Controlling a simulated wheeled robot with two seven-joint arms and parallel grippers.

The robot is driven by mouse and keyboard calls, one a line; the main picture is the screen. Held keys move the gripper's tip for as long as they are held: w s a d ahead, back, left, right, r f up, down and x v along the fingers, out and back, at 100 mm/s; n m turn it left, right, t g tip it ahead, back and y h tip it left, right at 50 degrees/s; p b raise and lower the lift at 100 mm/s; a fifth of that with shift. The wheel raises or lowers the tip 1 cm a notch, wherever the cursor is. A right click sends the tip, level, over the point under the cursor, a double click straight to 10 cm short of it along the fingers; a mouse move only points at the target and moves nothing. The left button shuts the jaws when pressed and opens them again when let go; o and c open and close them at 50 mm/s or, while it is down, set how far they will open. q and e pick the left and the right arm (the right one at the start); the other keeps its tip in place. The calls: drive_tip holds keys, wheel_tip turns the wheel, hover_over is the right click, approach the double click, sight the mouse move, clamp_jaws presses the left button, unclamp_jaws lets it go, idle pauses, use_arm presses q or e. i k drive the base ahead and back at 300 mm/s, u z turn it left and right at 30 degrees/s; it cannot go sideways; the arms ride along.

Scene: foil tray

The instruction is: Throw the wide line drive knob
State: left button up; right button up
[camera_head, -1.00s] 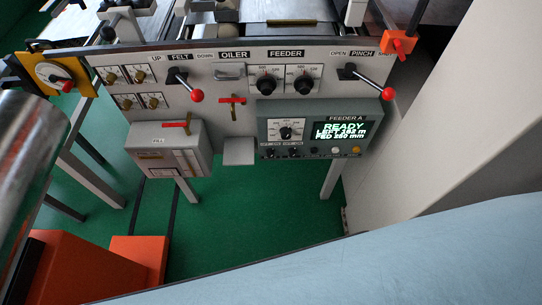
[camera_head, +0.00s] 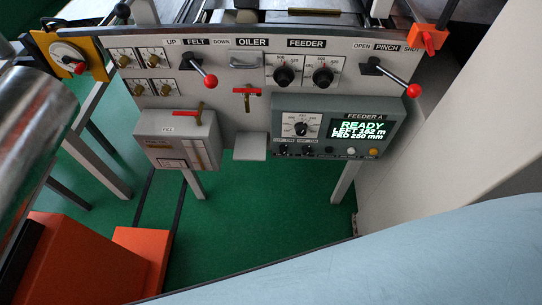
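A grey-white control panel (camera_head: 225,110) fills the upper middle. No label I can read says line drive. Two black knobs (camera_head: 284,76) (camera_head: 322,77) sit under FEEDER. The FEEDER A box (camera_head: 283,104) has one larger dial knob (camera_head: 302,129) and two small knobs (camera_head: 283,149) (camera_head: 307,150) with tiny, unreadable labels. Neither of my grippers is in view.
Red-balled levers stick out at FELT (camera_head: 210,81) and PINCH (camera_head: 414,90). A red valve handle (camera_head: 247,91) is under OILER. A grey FILL box (camera_head: 178,140) hangs lower left. An orange block (camera_head: 139,258) stands on the green floor (camera_head: 270,210). A pale wall (camera_head: 470,130) rises at right.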

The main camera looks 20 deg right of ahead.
sight(283, 148)
drive_tip(key=u, duration=1.8)
drive_tip(key=i, duration=0.55)
drive_tip(key=z, duration=1.95)
